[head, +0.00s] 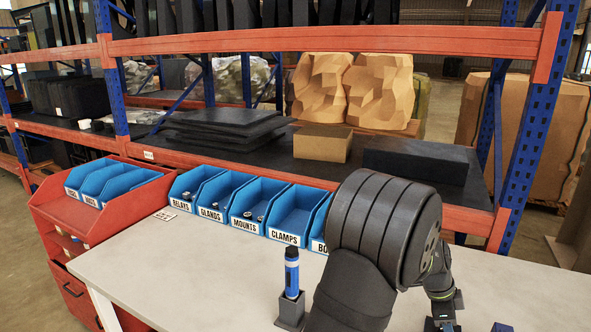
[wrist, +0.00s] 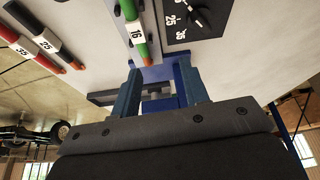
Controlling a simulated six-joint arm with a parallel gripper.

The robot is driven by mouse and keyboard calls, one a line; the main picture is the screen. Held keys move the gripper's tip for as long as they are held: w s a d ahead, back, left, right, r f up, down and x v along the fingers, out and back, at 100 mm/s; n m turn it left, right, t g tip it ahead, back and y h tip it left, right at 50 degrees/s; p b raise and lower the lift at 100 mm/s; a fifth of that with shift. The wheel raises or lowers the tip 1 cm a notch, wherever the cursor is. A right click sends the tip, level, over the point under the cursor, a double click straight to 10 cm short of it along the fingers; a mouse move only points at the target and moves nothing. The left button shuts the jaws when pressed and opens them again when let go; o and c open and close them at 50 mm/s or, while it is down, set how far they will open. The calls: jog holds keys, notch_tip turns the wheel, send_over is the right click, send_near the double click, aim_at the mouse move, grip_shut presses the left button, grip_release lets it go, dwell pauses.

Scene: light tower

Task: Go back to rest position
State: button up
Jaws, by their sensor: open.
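My gripper (wrist: 160,72) shows in the wrist view with its two blue fingers apart and nothing held between them. A green, white and orange-red cylinder marked 16 (wrist: 135,32) stands out beyond the fingertips, close to the left finger in the picture; I cannot tell whether they touch. In the head view my dark arm covers the front right of the table, and the fingers cannot be made out there. A blue cylinder with a black top and a white band (head: 292,270) stands upright in a dark square holder (head: 290,309) left of my arm.
Blue bins (head: 243,207) with labels line the table's back edge. The grey table (head: 190,275) is clear at left. Red drawers (head: 90,215) stand left, a rack (head: 300,45) behind.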

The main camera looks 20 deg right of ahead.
jog(key=w+a+r+n+t, duration=0.1)
jog(key=w+a+r+n, duration=0.2)
jog(key=w, duration=0.6)
jog(key=w+a+n+t+h, duration=0.1)
jog(key=w+a+n, duration=0.25)
jog(key=w, duration=0.45)
jog(key=w+a+r+n+t, duration=0.15)
jog(key=w+a, duration=0.25)
jog(key=w, duration=0.5)
jog(key=w+a+r+n+t, duration=0.1)
jog(key=w+a+n, duration=0.3)
jog(key=w+a, duration=0.3)
jog(key=w+a+r+n+t+y, duration=0.1)
jog(key=w+a+n, duration=0.4)
jog(key=a, duration=0.7)
jog(key=shift+w+a+r, duration=0.2)
jog(key=shift+w+r, duration=0.35)
jog(key=shift+w, duration=0.45)
jog(key=shift+t, duration=0.25)
